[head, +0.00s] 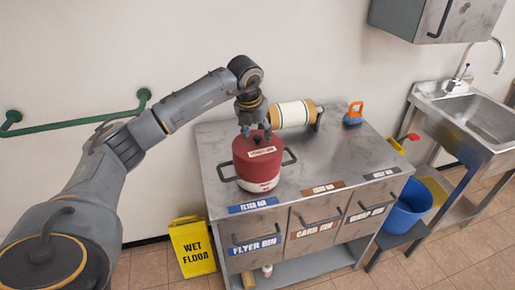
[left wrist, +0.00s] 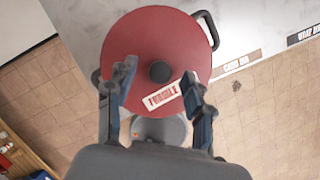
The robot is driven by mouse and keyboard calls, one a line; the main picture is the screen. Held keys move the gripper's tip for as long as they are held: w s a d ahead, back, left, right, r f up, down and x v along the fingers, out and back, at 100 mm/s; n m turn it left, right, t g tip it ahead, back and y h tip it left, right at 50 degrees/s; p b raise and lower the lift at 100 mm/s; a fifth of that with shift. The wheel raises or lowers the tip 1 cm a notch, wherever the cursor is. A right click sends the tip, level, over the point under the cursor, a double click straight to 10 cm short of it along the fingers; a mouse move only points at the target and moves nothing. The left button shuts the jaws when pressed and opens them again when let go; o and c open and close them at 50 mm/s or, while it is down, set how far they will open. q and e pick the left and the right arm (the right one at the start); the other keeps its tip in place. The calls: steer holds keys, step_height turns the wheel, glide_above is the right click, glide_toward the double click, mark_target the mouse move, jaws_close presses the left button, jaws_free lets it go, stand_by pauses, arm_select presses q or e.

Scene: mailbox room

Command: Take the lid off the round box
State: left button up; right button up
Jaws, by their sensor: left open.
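The round box (head: 262,182) stands upright on the metal cabinet top, with dark handles at its sides. Its red lid (head: 247,150) is on, with a pale label; the left wrist view shows the lid (left wrist: 135,40) from above, with a dark round knob (left wrist: 160,72) in the middle. My left gripper (head: 256,129) is open and points down over the lid. In the left wrist view its two fingers (left wrist: 159,78) appear on either side of the knob; I cannot tell how far above the lid they are. My right gripper is not in view.
A tan cylinder with a white band (head: 293,114) lies just behind the box. An orange and blue object (head: 353,115) sits at the back of the cabinet top (head: 335,160). The right part of the top is clear. A sink (head: 480,118) stands at the right.

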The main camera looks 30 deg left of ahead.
arm_select(q)
jaws_close()
steer(key=shift+r, duration=0.1)
